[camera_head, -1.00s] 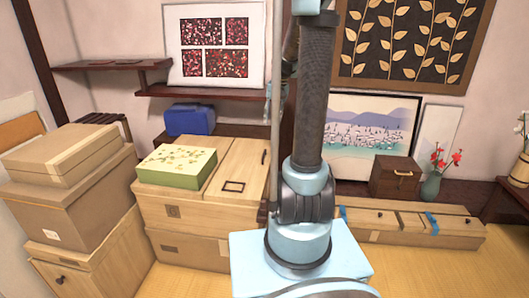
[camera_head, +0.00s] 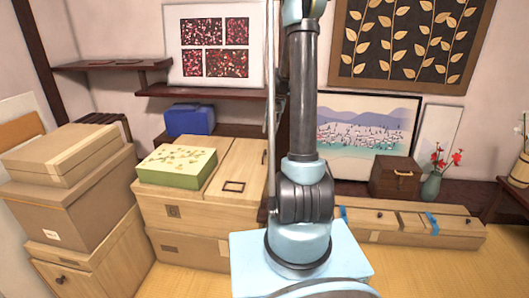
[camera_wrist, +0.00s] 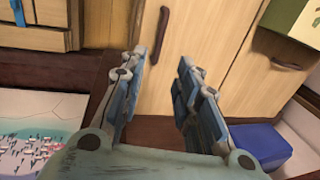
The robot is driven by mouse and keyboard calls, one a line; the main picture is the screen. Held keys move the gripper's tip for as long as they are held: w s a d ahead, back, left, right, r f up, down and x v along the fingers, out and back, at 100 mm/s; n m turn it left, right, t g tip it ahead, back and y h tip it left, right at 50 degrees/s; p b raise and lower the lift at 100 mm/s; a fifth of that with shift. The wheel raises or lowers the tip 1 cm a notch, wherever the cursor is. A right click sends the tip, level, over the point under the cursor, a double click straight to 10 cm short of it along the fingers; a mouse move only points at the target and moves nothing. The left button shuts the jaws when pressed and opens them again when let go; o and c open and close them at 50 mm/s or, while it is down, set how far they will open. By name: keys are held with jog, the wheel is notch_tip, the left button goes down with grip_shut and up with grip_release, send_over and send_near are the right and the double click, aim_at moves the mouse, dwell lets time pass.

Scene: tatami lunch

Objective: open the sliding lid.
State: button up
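A light wooden chest (camera_head: 185,214) stands left of my arm in the head view, its top split by a seam into two panels. The right panel (camera_head: 246,160) has a dark narrow slot pull near its right edge and a dark rectangular frame near the front. A green patterned box (camera_head: 178,166) rests on the left panel. In the wrist view, the panel with the slot pull (camera_wrist: 162,32) lies beyond my gripper (camera_wrist: 157,78). The gripper is open and empty, its fingers apart on either side below the pull.
Cardboard boxes (camera_head: 72,188) stand left of the chest. A blue box (camera_head: 189,120) stands behind it and shows in the wrist view (camera_wrist: 258,147). A leaning landscape picture (camera_head: 366,128) and a low wooden cabinet (camera_head: 400,222) are to the right, with a flower vase (camera_head: 431,187).

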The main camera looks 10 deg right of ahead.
jog(key=f, duration=0.4)
jog(key=a+f, duration=0.1)
jog(key=f, duration=0.3)
jog(key=a+f, duration=0.1)
jog(key=f, duration=0.3)
jog(key=shift+w+a+f, duration=0.2)
jog(key=shift+w+f, duration=0.2)
grip_shut()
